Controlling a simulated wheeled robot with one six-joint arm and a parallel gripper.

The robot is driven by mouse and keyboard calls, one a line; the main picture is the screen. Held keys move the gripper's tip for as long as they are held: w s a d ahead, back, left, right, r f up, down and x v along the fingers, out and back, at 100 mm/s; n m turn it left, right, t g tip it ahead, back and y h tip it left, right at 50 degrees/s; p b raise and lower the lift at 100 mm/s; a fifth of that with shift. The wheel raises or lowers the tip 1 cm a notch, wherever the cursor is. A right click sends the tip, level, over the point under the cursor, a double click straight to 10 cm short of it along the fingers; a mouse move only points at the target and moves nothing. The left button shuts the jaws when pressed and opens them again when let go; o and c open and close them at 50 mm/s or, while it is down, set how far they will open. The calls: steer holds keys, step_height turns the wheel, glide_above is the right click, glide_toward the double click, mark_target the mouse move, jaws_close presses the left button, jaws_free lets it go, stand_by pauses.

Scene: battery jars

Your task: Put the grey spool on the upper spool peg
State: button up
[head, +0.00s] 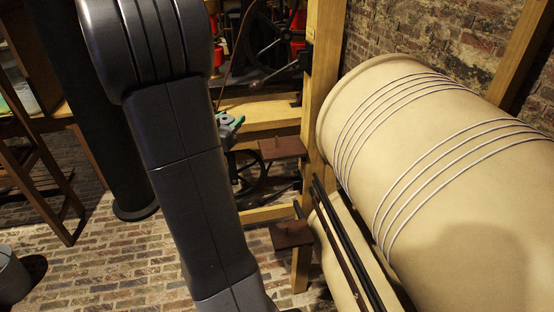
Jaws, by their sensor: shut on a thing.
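My gripper (231,125) shows only in part, as a small grey and green shape past the right edge of my dark arm. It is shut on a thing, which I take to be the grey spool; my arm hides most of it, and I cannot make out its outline. The upper spool peg (276,138) is a thin upright pin on a brown square plate (287,150) fixed to the wooden post. My gripper is left of this plate, apart from it in the picture. A lower brown plate (291,235) is below it.
A large cream drum (440,170) wound with pale cord fills the right. A wooden post (320,80) stands beside it, with dark rails (345,250) below. A dark wheel (250,170) is behind my arm. Brick floor (95,260) is open at lower left, near a grey cylinder (11,277).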

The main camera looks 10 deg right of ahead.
steer(key=s+d+m+g+h+b, duration=0.1)
steer(key=s+m+g+h+b, duration=0.15)
steer(key=s+b, duration=0.65)
steer(key=shift+g+h, duration=0.25)
steer(key=shift+h, duration=0.2)
steer(key=x, duration=0.6)
steer(key=f+b+x, duration=0.1)
steer(key=x, duration=0.4)
steer(key=f+b+x, duration=0.1)
steer(key=x, duration=0.5)
steer(key=shift+d, duration=0.45)
steer(key=shift+f+b, duration=0.9)
steer(key=shift+f, duration=1.35)
steer(key=shift+f, duration=0.15)
steer(key=o, duration=1)
steer(key=shift+c, duration=0.2)
